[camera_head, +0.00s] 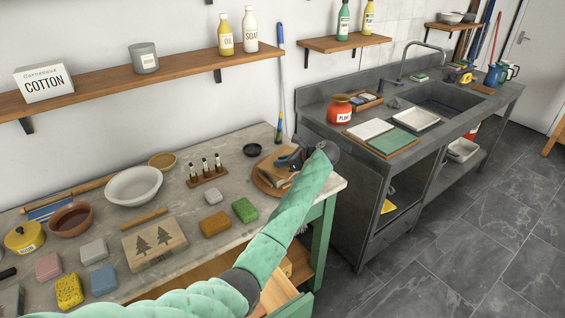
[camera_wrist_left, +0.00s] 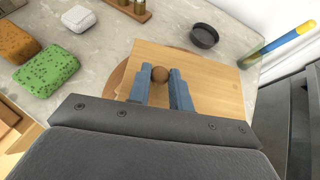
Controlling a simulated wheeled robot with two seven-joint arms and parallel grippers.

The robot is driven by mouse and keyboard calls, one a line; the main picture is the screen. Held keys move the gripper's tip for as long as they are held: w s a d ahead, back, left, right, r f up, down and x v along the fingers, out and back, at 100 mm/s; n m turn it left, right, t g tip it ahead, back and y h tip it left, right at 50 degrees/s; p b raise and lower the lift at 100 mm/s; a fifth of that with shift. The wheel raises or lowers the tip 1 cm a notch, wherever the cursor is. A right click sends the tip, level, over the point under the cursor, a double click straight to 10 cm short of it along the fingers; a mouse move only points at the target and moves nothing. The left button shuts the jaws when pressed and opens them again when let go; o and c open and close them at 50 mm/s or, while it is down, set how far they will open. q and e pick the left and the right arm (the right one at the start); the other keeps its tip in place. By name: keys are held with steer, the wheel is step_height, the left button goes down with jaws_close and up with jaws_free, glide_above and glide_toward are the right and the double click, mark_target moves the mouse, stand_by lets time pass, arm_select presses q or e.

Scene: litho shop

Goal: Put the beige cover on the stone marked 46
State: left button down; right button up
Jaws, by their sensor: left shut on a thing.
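The beige cover (camera_wrist_left: 215,80) is a flat wooden board with a round brown knob (camera_wrist_left: 160,74). My left gripper (camera_wrist_left: 160,88) is shut on the knob, with one blue finger on each side. In the head view the gripper (camera_head: 292,160) is at the far right end of the worktop, over the cover (camera_head: 272,166), which my arm partly hides. A round wooden board (camera_head: 262,186) is under the cover; I cannot tell whether they touch. A pale stone with two printed trees (camera_head: 155,243) lies at the front of the worktop. No number 46 is legible. My right gripper is out of view.
Several sponges and blocks, including a green sponge (camera_head: 244,209) and an orange one (camera_head: 214,222), lie left of my arm. A rack of small bottles (camera_head: 207,176) and a dark dish (camera_head: 252,150) stand behind. A blue and yellow handle (camera_wrist_left: 280,42) stands near the cover.

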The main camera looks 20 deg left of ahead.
arm_select(q)
steer(key=shift+f, duration=0.7)
steer(key=c, duration=1.3)
jaws_free()
steer(key=shift+o, duration=0.2)
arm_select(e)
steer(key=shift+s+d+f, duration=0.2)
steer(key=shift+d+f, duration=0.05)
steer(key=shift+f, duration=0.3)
arm_select(q)
steer(key=shift+d, duration=0.1)
steer(key=shift+d+r, duration=0.15)
steer(key=shift+d, duration=0.1)
steer(key=b+v, duration=0.3)
steer(key=v, duration=0.6)
steer(key=shift+s+d+r, duration=0.1)
steer(key=shift+d, duration=0.3)
steer(key=shift+s+d+r, duration=0.15)
steer(key=shift+d+r, duration=0.3)
steer(key=shift+d, duration=0.1)
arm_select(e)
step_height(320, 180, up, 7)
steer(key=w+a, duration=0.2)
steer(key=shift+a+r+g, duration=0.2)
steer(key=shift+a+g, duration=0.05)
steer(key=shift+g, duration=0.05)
